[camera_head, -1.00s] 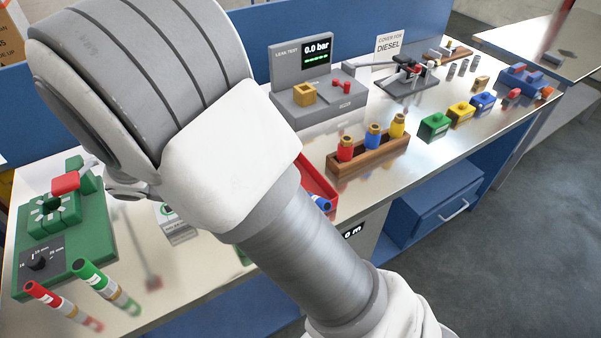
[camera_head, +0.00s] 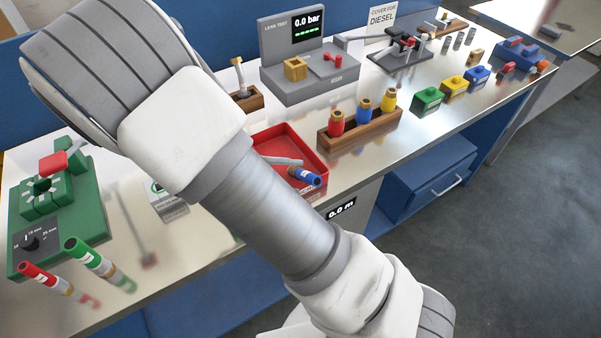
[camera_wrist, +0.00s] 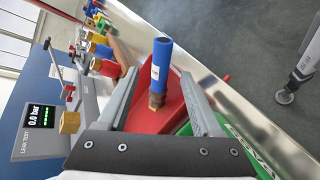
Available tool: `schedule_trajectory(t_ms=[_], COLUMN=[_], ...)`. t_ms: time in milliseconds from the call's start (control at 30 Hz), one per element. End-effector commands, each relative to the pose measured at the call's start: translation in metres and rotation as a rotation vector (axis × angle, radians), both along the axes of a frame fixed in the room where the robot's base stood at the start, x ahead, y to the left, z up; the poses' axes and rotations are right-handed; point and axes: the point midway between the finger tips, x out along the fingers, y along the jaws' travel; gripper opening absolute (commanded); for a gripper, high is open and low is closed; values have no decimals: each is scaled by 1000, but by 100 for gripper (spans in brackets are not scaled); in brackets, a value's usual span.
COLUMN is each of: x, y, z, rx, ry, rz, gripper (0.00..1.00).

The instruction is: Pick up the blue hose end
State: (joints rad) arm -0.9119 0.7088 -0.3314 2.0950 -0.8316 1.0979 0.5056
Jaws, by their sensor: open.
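The blue hose end (camera_head: 304,176) lies at the front edge of a red tray (camera_head: 290,143) in the head view. In the wrist view the blue hose end (camera_wrist: 161,58) has a brass-coloured fitting at its near end and sits over the red tray (camera_wrist: 145,120). My gripper (camera_wrist: 158,76) is open, with one finger on either side of the hose end in the picture. The fingers look apart from it; how far above it they are I cannot tell. In the head view my arm hides most of the gripper.
A wooden rack (camera_head: 360,131) with red, blue and yellow fittings stands right of the tray. The grey leak tester (camera_head: 300,62) stands behind. A green fixture (camera_head: 55,195) and red and green hoses (camera_head: 90,258) are at left. The bench's front edge is close to the tray.

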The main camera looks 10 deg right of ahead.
Motion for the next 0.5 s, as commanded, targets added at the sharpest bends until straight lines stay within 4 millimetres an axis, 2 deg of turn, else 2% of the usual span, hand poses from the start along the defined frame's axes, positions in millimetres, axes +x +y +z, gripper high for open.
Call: schedule_trajectory(t_ms=[167, 333, 500], x=[0, 1, 4], y=[-14, -38, -48], z=[-6, -18, -24], rx=[-3, -3, -1], ry=[2, 3, 1], rz=[-1, -2, 0], gripper=[67, 67, 67])
